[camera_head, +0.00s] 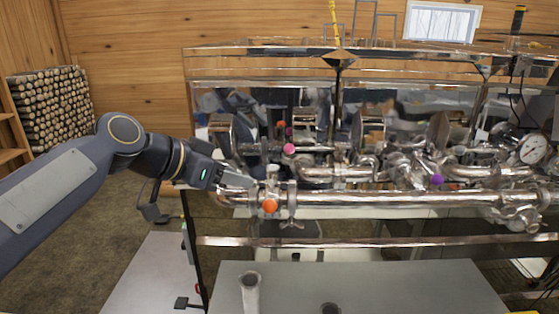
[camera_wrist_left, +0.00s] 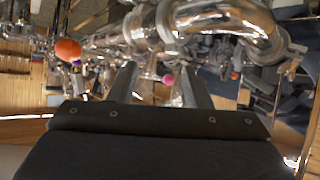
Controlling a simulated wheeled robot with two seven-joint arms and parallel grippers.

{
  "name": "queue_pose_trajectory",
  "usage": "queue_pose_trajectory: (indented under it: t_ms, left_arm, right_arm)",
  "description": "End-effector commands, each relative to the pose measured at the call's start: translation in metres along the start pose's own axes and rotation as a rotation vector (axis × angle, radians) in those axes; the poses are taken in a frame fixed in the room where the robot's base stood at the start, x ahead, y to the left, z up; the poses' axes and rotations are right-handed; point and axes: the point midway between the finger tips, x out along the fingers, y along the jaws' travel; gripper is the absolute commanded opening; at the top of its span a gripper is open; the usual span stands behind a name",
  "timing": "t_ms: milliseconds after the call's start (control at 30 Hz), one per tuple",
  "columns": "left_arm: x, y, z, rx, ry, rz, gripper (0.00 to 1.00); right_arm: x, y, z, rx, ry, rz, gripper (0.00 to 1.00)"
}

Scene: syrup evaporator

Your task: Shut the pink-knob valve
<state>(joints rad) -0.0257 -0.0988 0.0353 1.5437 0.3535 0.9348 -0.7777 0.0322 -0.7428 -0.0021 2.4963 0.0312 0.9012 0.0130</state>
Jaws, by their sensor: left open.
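The pink knob (camera_head: 289,148) sits on the shiny steel pipework in front of the evaporator, a little left of the middle in the head view. In the left wrist view the pink knob (camera_wrist_left: 168,79) shows between the two finger outlines, beyond the palm. My left gripper (camera_head: 248,181) is left of and a little below the pink knob in the head view, close to the front pipe. It is open, with its fingers (camera_wrist_left: 159,68) apart and nothing held. Whether a finger touches the pipe cannot be told. My right gripper is not in view.
An orange knob (camera_head: 270,206) is on the front pipe just right of and below my left gripper. A purple knob (camera_head: 437,179) and a pressure gauge (camera_head: 533,149) are farther right. Pipes and clamps crowd the area. A grey tabletop (camera_head: 390,285) lies below.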

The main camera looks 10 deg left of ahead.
Motion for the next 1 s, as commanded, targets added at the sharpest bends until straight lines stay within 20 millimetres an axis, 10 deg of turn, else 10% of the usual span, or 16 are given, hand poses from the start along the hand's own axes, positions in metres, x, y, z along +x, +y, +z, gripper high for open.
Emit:
queue_pose_trajectory:
  t_ms: [300,1000]
  left_arm:
    - [0.043,-0.03,-0.065,0.257,0.161,0.03,0.44]
    - [0.119,-0.027,-0.082,0.269,0.168,0.028,0.44]
  right_arm:
    - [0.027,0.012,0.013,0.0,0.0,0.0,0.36]
    - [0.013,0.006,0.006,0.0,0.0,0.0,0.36]
